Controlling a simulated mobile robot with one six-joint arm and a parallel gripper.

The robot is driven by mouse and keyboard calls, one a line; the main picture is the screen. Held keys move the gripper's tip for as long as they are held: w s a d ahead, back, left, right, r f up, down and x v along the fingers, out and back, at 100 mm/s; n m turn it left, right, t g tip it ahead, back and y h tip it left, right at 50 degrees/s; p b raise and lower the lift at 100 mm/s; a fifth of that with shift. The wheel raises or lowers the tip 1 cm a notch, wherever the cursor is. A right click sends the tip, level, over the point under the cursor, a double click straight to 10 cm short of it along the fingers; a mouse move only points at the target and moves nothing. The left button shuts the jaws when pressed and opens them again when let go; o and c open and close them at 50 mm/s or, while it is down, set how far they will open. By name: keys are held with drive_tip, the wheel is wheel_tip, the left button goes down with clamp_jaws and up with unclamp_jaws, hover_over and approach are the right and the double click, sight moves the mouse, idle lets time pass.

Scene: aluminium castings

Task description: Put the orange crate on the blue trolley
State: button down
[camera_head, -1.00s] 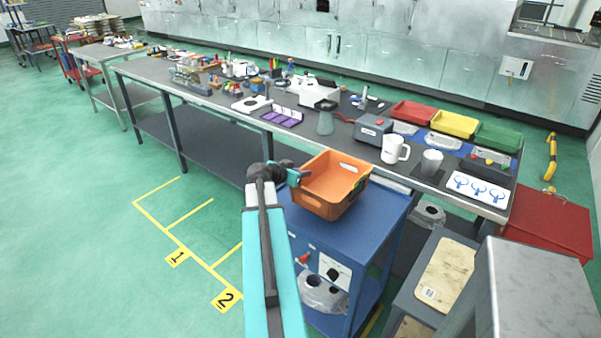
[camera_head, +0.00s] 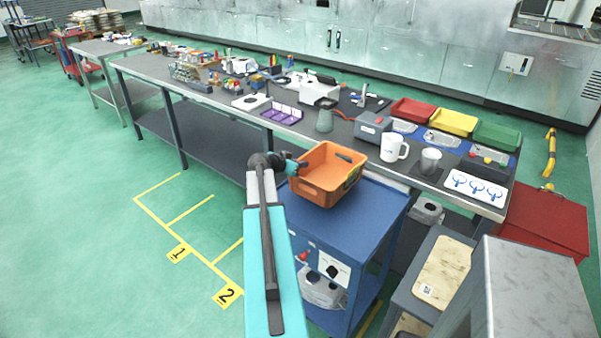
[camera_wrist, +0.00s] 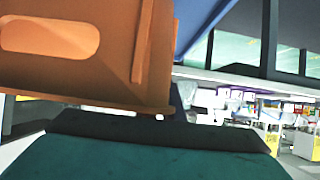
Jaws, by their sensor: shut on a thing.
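The orange crate (camera_head: 327,187) is at the top left part of the blue trolley (camera_head: 358,215) in the head view. It looks empty and close to level. I cannot tell whether its base touches the trolley top or hangs just above it. My gripper (camera_head: 297,165) is shut on the crate's left wall. In the wrist view the crate (camera_wrist: 75,60) fills the upper left, with a slot in its wall, and a dark finger of my gripper (camera_wrist: 160,125) is below it. The fingertips are partly hidden by the crate.
The long workbench (camera_head: 225,97) runs behind the trolley, with a white mug (camera_head: 393,148) and a grey box (camera_head: 372,127) near the crate. A grey cabinet with a wooden board (camera_head: 443,272) stands to the right. The front right of the trolley top is bare.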

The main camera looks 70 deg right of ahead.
drive_tip(key=shift+f, duration=0.1)
drive_tip(key=shift+f+p, duration=0.9)
drive_tip(key=shift+f, duration=0.7)
drive_tip(key=c, duration=1.9)
unclamp_jaws()
drive_tip(key=shift+f, duration=0.1)
drive_tip(key=b+v, duration=0.3)
drive_tip(key=v, duration=0.9)
drive_tip(key=shift+b, duration=0.35)
